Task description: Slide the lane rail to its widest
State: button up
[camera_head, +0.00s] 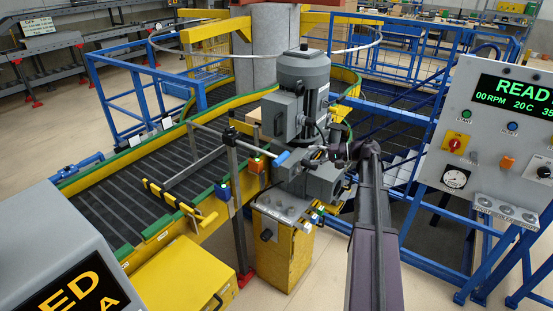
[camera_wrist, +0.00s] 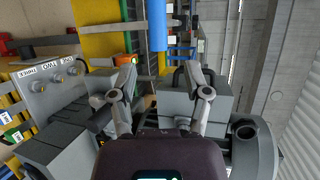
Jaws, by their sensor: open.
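The lane rail appears to be the grey bar (camera_head: 196,168) lying slantwise over the dark roller belt, joined to a thin cross rod (camera_head: 208,132). A blue cylindrical handle (camera_head: 283,157) sits at the near end of that rod, outside the conveyor's green and yellow edge. The blue handle also shows at the top of the wrist view (camera_wrist: 157,25), ahead of the fingers and in line with the space between them. My gripper (camera_head: 310,156) is just right of the handle, open and empty; its two spread fingers show in the wrist view (camera_wrist: 160,66). No contact is visible.
A grey motor unit (camera_head: 302,80) stands right behind my gripper. A yellow post with a knob panel (camera_head: 285,207) is below. The control panel (camera_head: 500,130) reads READY at right.

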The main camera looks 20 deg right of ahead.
aim_at(277, 157)
jog(key=shift+a+f, duration=0.1)
jog(key=shift+a, duration=0.05)
jog(key=b+x, duration=0.3)
jog(key=x, duration=1)
jog(key=shift+w+a, duration=0.2)
jog(key=shift+a, duration=0.05)
grip_shut()
dwell(0.3)
